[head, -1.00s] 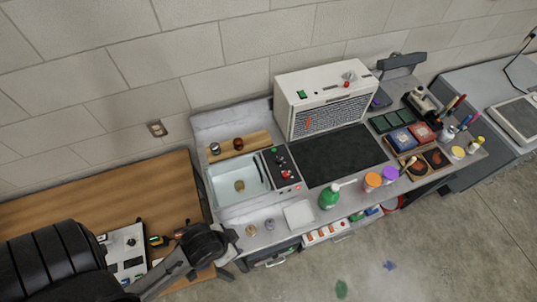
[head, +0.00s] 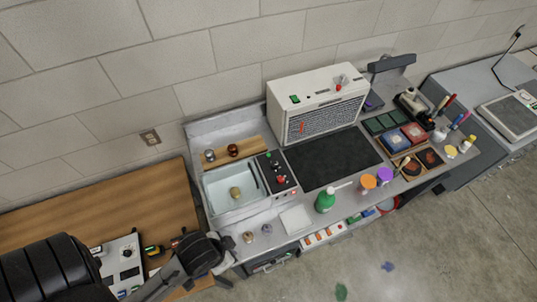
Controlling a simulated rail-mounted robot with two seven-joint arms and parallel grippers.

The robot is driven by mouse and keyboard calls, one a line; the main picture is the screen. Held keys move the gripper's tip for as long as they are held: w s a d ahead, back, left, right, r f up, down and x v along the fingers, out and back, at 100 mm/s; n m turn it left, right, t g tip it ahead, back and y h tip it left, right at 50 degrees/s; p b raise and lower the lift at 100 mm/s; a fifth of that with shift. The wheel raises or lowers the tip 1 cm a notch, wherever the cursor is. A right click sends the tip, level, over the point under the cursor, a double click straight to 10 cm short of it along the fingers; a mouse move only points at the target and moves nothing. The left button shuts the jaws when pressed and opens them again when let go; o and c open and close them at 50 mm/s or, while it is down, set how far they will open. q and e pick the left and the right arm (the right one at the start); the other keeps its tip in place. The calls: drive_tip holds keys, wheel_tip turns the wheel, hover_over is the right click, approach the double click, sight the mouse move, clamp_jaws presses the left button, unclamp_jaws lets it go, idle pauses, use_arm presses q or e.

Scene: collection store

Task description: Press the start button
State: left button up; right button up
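A small black control panel (head: 277,172) sits beside the water basin on the bench. It carries a green button (head: 268,155) at its far end and red knobs or buttons (head: 281,180) nearer the front. A white vented machine (head: 318,105) behind the bench has a green switch (head: 294,99) and a red button (head: 338,88) on top. No label is legible. My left arm comes in from the lower left. Its end, with what seems to be my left gripper (head: 227,262), is at the bench's front left corner, apart from both panels; its fingers are unclear. My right gripper is out of view.
The basin (head: 222,206) holds a small tan object. A black mat (head: 335,158) lies right of the panel. A wooden table (head: 100,215) is left.

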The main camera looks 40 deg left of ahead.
use_arm(q)
clamp_jaws()
idle(1.1)
